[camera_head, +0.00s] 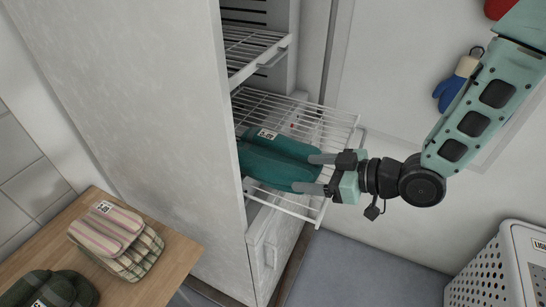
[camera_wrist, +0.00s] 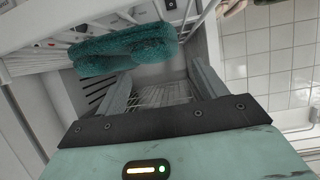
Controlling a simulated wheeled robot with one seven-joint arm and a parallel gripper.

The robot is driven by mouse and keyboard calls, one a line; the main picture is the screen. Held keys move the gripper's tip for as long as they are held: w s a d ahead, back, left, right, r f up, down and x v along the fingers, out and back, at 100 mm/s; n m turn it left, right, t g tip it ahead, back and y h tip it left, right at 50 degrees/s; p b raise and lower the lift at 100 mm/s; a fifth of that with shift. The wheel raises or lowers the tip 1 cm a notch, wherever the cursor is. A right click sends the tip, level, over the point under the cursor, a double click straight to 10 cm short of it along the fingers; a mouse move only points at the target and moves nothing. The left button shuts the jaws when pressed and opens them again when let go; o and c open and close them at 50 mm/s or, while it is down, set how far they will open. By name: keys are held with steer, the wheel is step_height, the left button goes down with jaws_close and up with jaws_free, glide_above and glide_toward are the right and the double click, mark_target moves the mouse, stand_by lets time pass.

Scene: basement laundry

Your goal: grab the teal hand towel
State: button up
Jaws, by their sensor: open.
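The teal hand towel (camera_head: 270,165) lies folded on a pulled-out white wire shelf (camera_head: 337,125) of the tall cabinet, with a white tag on it. My gripper (camera_head: 302,173) is open at the towel's right end, its two fingers pointing left toward it. In the head view the towel's end shows between the fingertips. In the wrist view the towel (camera_wrist: 125,50) is above and left of the open fingers (camera_wrist: 160,70), and the space between them shows only wire rack. I cannot tell whether a finger touches the towel. The cabinet's side hides the towel's left edge.
The grey cabinet side (camera_head: 145,90) stands close on the left of the shelf. Another wire shelf (camera_head: 255,50) is above. A wooden table (camera_head: 165,275) holds striped cloths (camera_head: 115,235) and a dark green cloth (camera_head: 50,290). A white basket (camera_head: 500,270) stands at lower right.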

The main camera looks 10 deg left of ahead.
mark_target(296, 173)
steer(key=shift+p+x, duration=1.05)
steer(key=shift+x, duration=1.8)
steer(key=shift+s, duration=0.15)
steer(key=c, duration=1.2)
